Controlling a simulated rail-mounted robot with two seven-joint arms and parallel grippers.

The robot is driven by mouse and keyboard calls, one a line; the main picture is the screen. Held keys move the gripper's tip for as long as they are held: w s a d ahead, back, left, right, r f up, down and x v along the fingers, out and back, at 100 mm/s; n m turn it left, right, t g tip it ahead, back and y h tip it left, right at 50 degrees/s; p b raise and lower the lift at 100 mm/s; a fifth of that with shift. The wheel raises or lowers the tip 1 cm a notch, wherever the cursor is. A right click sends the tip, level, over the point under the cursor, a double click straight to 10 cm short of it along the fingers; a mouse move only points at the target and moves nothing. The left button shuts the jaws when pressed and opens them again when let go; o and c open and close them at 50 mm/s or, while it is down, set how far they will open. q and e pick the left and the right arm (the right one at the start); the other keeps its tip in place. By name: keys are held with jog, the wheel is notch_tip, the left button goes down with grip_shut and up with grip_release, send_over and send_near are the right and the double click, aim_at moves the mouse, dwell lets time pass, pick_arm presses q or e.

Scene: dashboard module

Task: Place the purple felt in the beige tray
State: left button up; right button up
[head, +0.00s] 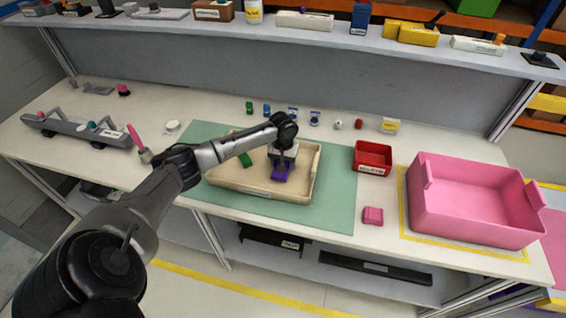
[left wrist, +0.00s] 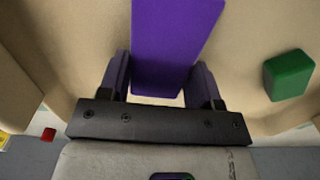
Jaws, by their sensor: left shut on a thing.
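The purple felt (head: 280,174) is a flat purple piece over the beige tray (head: 255,190) in the head view. In the left wrist view the purple felt (left wrist: 172,45) reaches up from between the two fingers. My left gripper (head: 282,165) points down inside the tray's outline and is shut on the felt; its fingers (left wrist: 160,85) flank the felt's near end. I cannot tell whether the felt touches the tray floor. A green block (head: 245,159) lies in the tray, left of the gripper; it also shows in the left wrist view (left wrist: 288,75). My right gripper is not in view.
The tray stands on a green mat (head: 340,205). A red bin (head: 373,158), a pink block (head: 373,215) and a large pink crate (head: 470,205) are to the right. Several small items line the back. A grey rack (head: 75,130) stands at left. A shelf (head: 340,35) spans the back.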

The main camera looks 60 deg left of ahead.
pick_arm(q)
jog(key=o, duration=0.9)
jog(key=shift+f, duration=0.1)
notch_tip(320, 180, up, 12)
jog(key=p, duration=0.2)
dwell(0.4)
